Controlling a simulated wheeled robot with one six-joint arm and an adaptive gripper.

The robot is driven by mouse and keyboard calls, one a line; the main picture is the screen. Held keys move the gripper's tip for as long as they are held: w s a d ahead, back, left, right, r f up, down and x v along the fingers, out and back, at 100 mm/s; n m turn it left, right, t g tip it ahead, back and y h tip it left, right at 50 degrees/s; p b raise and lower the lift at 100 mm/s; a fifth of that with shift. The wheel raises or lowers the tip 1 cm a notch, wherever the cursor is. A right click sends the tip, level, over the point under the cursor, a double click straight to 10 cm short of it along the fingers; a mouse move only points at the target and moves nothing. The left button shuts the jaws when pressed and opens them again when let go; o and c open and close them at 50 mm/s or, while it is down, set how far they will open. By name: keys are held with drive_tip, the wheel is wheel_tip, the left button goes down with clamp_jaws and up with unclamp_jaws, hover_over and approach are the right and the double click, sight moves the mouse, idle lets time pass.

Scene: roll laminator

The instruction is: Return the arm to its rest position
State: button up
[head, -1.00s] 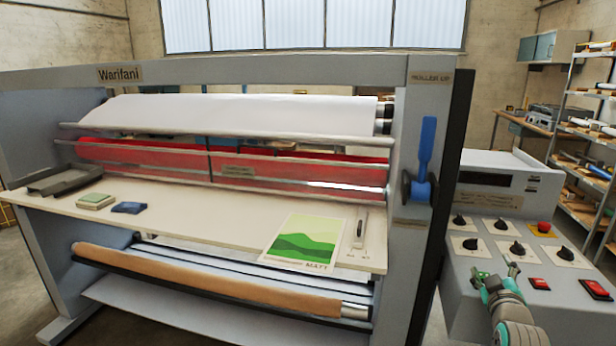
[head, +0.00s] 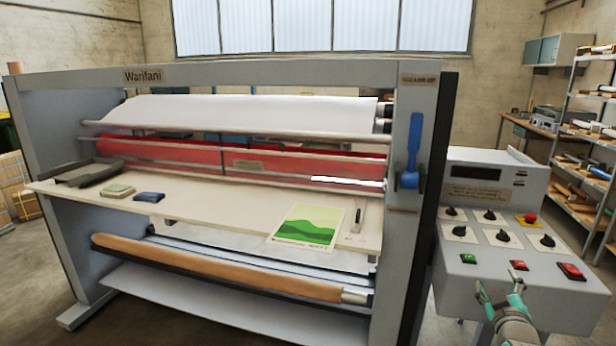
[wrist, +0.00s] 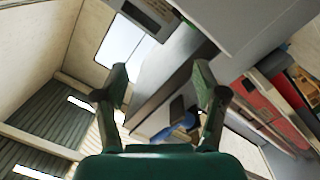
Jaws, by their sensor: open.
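My gripper (head: 499,290) is at the lower right of the head view, in front of the control panel's lower edge. Its two green fingers are spread apart with nothing between them. In the wrist view my gripper (wrist: 160,85) also shows open and empty. Past its fingers are the grey machine side and the blue lever (wrist: 178,128). My arm runs down out of the bottom of the head view. The rest of my arm is hidden.
The control panel (head: 482,248) with knobs and red and green buttons stands close beyond my gripper. The roll laminator (head: 290,75) fills the middle, with a blue lever (head: 414,150) on its right post. A green print (head: 308,225) lies on its table. Shelves (head: 590,150) stand at the right.

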drive_tip(key=s+a+f+m+y, duration=0.1)
drive_tip(key=s+a+f+y, duration=0.1)
drive_tip(key=s+a+f, duration=0.85)
drive_tip(key=s+a+f+m+y, duration=0.1)
drive_tip(key=s+a+f, duration=0.6)
drive_tip(key=s+f, duration=0.55)
drive_tip(key=s+a+r+y, duration=0.1)
drive_tip(key=s+a+r, duration=0.1)
drive_tip(key=s, duration=0.8)
drive_tip(key=s+a+r+m+g+y, duration=0.1)
drive_tip(key=s+a+r, duration=0.1)
drive_tip(key=s, duration=0.9)
drive_tip(key=s+a+r+y, duration=0.1)
drive_tip(key=s+a, duration=0.3)
drive_tip(key=s, duration=0.6)
drive_tip(key=shift+s+r+m+g, duration=0.25)
drive_tip(key=shift+r+m+g, duration=0.05)
drive_tip(key=shift+r, duration=0.45)
